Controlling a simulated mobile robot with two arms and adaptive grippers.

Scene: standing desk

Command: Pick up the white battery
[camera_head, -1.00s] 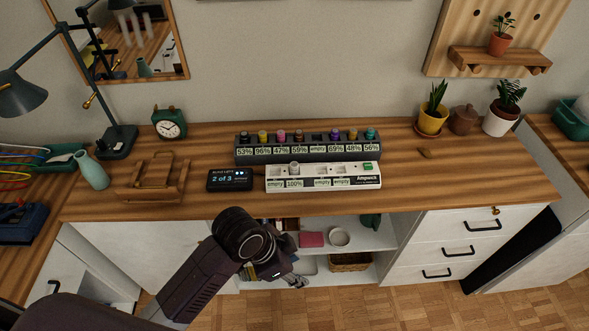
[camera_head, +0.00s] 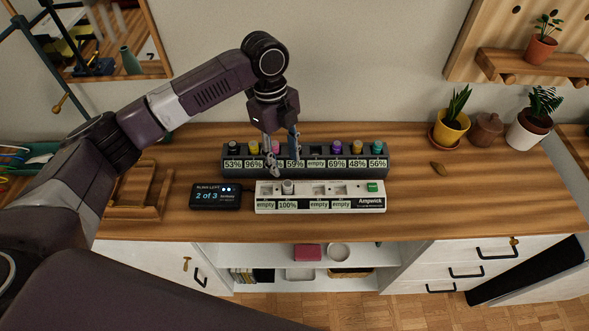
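A pale, whitish battery (camera_head: 288,187) stands in the white charging strip (camera_head: 376,204), in the slot labelled 100%. The strip's other labels that I can read say empty. Behind it the dark battery rack (camera_head: 380,164) holds several batteries with coloured tops and percentage labels, and one slot marked empty. My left gripper (camera_head: 283,162) reaches in from the left and points down over the rack, its fingers apart with nothing visibly held. It is behind and above the pale battery. A pink-topped battery (camera_head: 277,146) shows between the fingers; the 59% battery is hidden. My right gripper is not in view.
A small black display reading 2 of 3 (camera_head: 216,196) lies left of the strip. A wooden stand (camera_head: 150,206) is further left. Potted plants and a brown pot (camera_head: 486,129) stand at the back right. The desk right of the strip is mostly clear.

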